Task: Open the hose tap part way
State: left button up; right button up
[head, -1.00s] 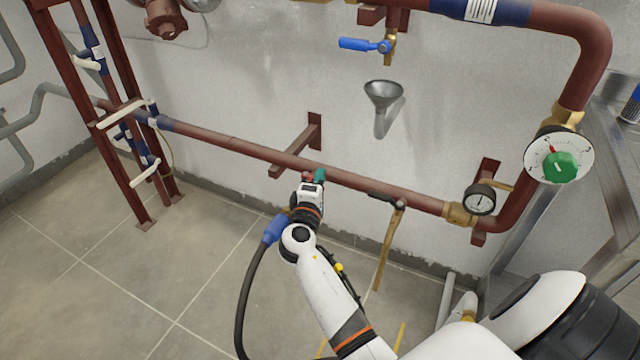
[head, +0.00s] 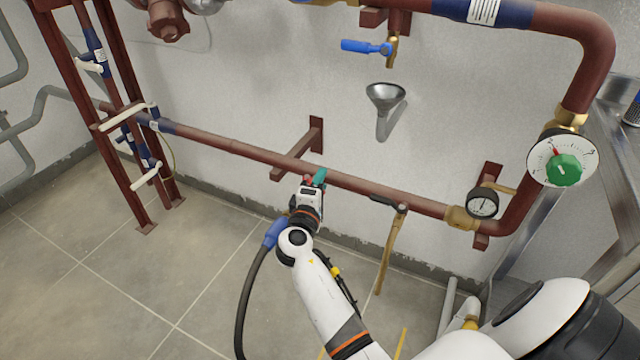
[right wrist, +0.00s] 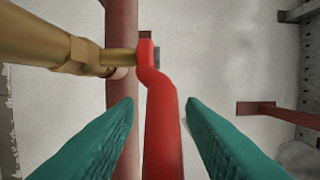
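The hose tap has a red cranked lever (right wrist: 163,120) and a brass body (right wrist: 75,50) in the right wrist view. My right gripper (right wrist: 160,108) is open, with one teal finger on each side of the lever. A gap shows between the lever and each fingertip. In the head view the same gripper (head: 315,181) is at the long lower pipe, and it and its arm hide most of the tap. A blue hose coupling (head: 275,233) with a dark hose hangs just left of the gripper. My left gripper is out of view.
The red-brown pipe (head: 240,148) runs along the wall behind the tap. A blue-handled tap (head: 366,47), a grey funnel (head: 385,93), a small gauge (head: 482,204) and a green-centred dial (head: 562,160) are farther right. The tiled floor at left is clear.

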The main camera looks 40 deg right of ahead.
jog(key=shift+a, duration=0.1)
